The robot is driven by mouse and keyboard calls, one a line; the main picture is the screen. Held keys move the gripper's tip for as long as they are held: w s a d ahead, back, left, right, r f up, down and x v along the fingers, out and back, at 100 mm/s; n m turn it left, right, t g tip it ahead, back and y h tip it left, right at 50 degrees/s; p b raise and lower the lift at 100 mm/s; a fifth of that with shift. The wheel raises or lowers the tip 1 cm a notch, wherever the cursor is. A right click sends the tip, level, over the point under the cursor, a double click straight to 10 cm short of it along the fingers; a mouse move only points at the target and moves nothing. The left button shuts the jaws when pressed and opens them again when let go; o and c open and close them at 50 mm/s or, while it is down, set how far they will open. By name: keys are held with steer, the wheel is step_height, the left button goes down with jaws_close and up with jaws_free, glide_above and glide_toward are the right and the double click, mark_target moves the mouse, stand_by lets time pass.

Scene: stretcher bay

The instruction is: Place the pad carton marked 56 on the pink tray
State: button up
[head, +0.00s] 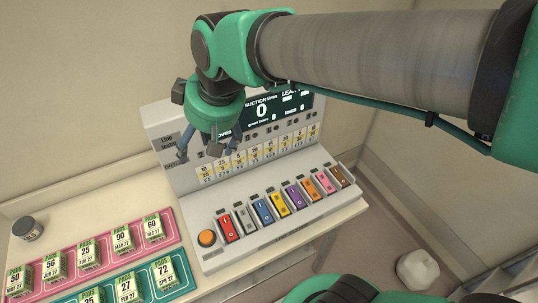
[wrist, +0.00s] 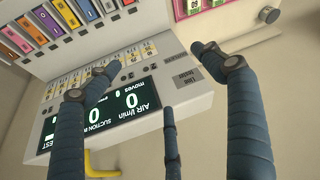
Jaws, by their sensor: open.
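The pad carton marked 56 (head: 52,266) stands in the pink tray (head: 172,216) at the left of the head view, between the cartons marked 50 (head: 18,282) and 25 (head: 88,252). My gripper (head: 208,150) is open and empty. It hangs in front of the upright panel of the line tester, up and to the right of the trays. In the wrist view its spread fingers (wrist: 155,58) show with nothing between them. A corner of the pink tray (wrist: 208,5) shows at the top there; carton 56 is out of that view.
A teal tray (head: 190,284) with several cartons lies in front of the pink one. The line tester (head: 240,262), with coloured switches and an orange button (head: 206,238), stands to the right. A small dark-lidded jar (head: 27,228) is at far left.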

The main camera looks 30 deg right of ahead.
steer(key=s+d+f+m+t+h, duration=0.1)
steer(key=s+d+m, duration=0.4)
steer(key=s+d, duration=0.6)
steer(key=shift+s+d+f+h, duration=0.35)
steer(key=shift+s+h, duration=0.15)
steer(key=shift+s, duration=0.65)
step_height(320, 180, down, 3)
steer(key=b, duration=0.2)
steer(key=shift+r+b, duration=0.15)
steer(key=shift+b, duration=0.2)
